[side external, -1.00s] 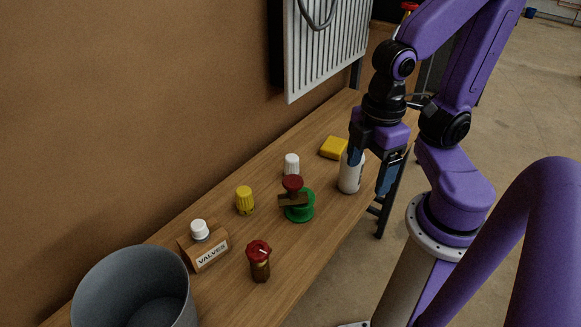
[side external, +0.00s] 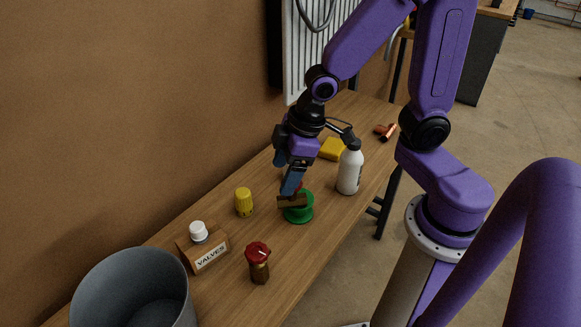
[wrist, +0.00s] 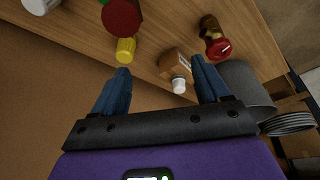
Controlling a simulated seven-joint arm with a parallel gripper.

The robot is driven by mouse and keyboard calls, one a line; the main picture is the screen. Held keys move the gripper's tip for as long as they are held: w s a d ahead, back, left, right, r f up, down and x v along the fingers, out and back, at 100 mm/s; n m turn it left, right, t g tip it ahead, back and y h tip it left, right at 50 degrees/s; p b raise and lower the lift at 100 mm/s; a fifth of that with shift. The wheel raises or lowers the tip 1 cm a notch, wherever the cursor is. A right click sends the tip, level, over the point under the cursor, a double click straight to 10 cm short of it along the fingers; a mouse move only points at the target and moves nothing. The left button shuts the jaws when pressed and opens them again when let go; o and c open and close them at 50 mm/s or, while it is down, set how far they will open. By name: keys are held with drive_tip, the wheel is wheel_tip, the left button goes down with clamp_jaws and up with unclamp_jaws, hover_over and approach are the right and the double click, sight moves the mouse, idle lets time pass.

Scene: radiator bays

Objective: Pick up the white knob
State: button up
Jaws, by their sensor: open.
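My gripper (side external: 284,178) is open and empty above the middle of the bench in the side view. Its blue fingers (wrist: 161,75) frame the lower part of the wrist view. One white knob (side external: 198,231) sits on the VALVES box (side external: 206,256); in the wrist view this knob (wrist: 179,85) shows between the fingers, farther off. In the side view, that piece's earlier spot is hidden behind my gripper.
A yellow knob (side external: 244,202), a green spool (side external: 302,212) with a wood piece and red knob, and a red-topped brass valve (side external: 258,263) stand nearby. A white bottle (side external: 350,170), yellow block (side external: 333,149), copper fitting (side external: 386,131) and grey bucket (side external: 130,290) are around.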

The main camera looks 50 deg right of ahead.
drive_tip(key=w+d+f+m+t, duration=0.3)
drive_tip(key=w+d+f+t, duration=0.1)
drive_tip(key=w, duration=0.5)
drive_tip(key=w+d+f+m+t, duration=0.3)
drive_tip(key=w, duration=0.6)
drive_tip(key=s+d+f+m+t+h, duration=0.1)
drive_tip(key=s+d+f+m+h, duration=0.1)
drive_tip(key=s+d, duration=0.1)
drive_tip(key=s+d+f+m+t+h, duration=0.1)
drive_tip(key=s+d+f+m+h, duration=0.1)
drive_tip(key=s, duration=0.3)
drive_tip(key=s+d+f+m+t+h, duration=0.1)
drive_tip(key=s+d+f+m+h, duration=0.1)
drive_tip(key=s+d+m, duration=0.1)
drive_tip(key=shift+s+d+f, duration=0.15)
drive_tip(key=shift+s+d, duration=0.25)
drive_tip(key=shift+d, duration=0.1)
drive_tip(key=shift+s+f, duration=0.25)
drive_tip(key=shift+s, duration=0.1)
drive_tip(key=shift+x, duration=3.7)
drive_tip(key=c, duration=1.1)
